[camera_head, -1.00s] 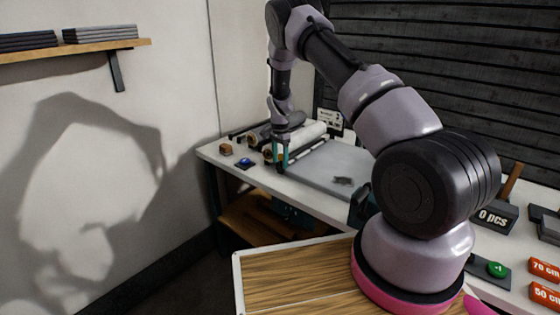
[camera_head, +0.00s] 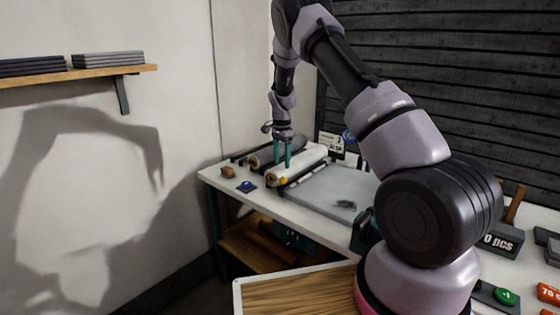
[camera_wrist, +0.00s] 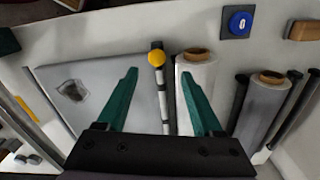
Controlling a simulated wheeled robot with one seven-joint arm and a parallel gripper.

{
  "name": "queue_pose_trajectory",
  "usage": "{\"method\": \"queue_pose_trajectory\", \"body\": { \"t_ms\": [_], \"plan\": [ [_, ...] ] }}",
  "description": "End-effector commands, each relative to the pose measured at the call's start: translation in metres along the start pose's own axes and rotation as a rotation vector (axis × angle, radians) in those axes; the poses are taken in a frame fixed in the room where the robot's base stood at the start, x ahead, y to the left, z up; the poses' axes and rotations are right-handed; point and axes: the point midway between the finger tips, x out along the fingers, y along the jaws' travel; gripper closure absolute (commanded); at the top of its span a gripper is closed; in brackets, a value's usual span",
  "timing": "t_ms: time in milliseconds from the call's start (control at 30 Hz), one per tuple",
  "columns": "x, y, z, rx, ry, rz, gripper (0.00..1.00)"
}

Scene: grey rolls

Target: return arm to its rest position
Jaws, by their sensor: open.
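My gripper (camera_head: 283,152) is open and empty, its two teal fingers pointing down above the rolls at the far left of the table. In the wrist view my gripper (camera_wrist: 160,98) has its fingers wide apart, with a white roll (camera_wrist: 196,75) and a yellow-tipped rod (camera_wrist: 163,95) showing between and below them. My arm reaches up from its pink base and bends down over the table. The white roll also shows in the head view (camera_head: 310,163), close to the fingers; I cannot tell the exact height gap.
A grey roll (camera_wrist: 262,100) lies beside the white one. A grey plate (camera_head: 325,192) with a small dark patch lies to the right. A blue button (camera_head: 246,186) and a brown block (camera_head: 228,172) are near the table's left end. A wall shelf (camera_head: 80,75) is at left.

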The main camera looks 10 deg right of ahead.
Motion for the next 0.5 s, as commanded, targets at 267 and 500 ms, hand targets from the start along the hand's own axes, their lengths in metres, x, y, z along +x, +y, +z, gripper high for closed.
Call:
{"method": "queue_pose_trajectory", "body": {
  "t_ms": [267,500],
  "plan": [
    [-0.075,0.019,0.001,-0.045,-0.022,-0.082,0.32],
    [-0.191,0.076,0.017,-0.161,-0.032,-0.22,0.32]
  ]
}}
